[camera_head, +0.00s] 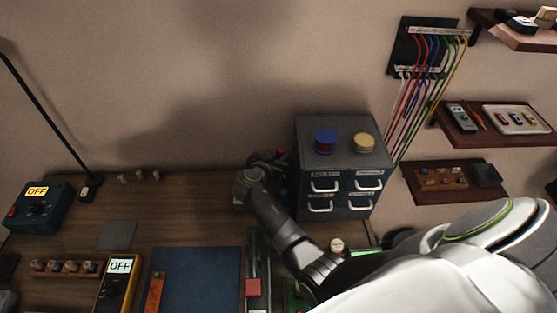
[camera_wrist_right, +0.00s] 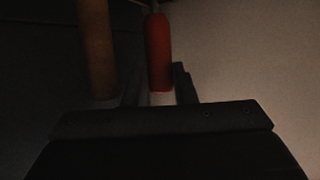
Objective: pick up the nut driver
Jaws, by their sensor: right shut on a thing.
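The right wrist view is dark. A red handle (camera_wrist_right: 159,50), which I take to be the nut driver, stands between the two fingers of my right gripper (camera_wrist_right: 157,84), and the gripper is shut on it. A brown handle (camera_wrist_right: 98,48) stands just to its left, outside the fingers. In the head view my right gripper (camera_head: 266,161) is at the left side of the drawer cabinet, mostly hidden by its own wrist. A small bit of red (camera_head: 281,152) shows beside it. The tool's tip and any holder are hidden. My left gripper is not in view.
The grey drawer cabinet (camera_head: 344,158) stands close to the right of my gripper, with a blue spool (camera_head: 324,136) and a yellow spool (camera_head: 363,142) on top. A blue mat (camera_head: 195,280) and a yellow meter (camera_head: 117,284) lie in front. The back left of the bench is mostly clear.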

